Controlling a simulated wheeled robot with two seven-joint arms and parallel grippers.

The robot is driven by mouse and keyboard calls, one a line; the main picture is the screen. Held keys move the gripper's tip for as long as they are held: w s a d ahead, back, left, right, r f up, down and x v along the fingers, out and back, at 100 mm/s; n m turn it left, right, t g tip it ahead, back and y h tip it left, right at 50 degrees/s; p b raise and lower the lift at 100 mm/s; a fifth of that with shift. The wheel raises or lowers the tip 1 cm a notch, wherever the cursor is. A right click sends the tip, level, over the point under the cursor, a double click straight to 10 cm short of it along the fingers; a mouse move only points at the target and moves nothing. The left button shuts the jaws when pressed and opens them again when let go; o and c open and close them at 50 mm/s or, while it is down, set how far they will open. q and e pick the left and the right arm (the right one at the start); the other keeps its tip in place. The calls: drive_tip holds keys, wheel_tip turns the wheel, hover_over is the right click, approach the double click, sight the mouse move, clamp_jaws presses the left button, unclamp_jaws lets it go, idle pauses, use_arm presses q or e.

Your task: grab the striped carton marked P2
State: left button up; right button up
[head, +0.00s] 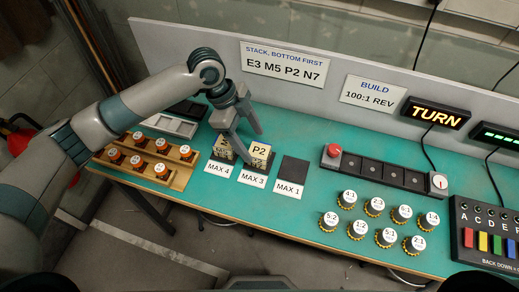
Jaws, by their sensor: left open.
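The carton marked P2 (260,151) stands on the dark pad behind the MAX 3 label, with its pale yellow lettered face upward. Its sides hardly show at this size. My left gripper (250,143) is open and reaches down at the carton's left and back edges. One finger overlaps the carton's left side in the picture; I cannot tell whether it touches. A second pale carton (219,152) stands just left, at the MAX 4 label, partly hidden by the gripper. My right gripper is not in view.
The MAX 1 pad (295,169) is bare. A wooden rack (180,180) with orange-based pieces lies left, with a grey tray (172,124) behind it. Several round numbered gears stand front right, before a black strip (372,172) with a red button. The back panel carries signs.

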sight(258, 149)
use_arm(q)
drive_tip(key=p+x, duration=0.1)
drive_tip(key=x, duration=0.2)
drive_tip(key=shift+w+d, duration=0.1)
drive_tip(key=shift+w, duration=0.1)
drive_tip(key=shift+d+f, duration=0.1)
drive_tip(key=shift+f, duration=0.3)
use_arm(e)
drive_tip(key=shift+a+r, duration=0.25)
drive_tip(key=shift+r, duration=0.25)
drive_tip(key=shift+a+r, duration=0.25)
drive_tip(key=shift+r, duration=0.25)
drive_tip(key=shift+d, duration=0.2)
use_arm(q)
drive_tip(key=c, duration=1.2)
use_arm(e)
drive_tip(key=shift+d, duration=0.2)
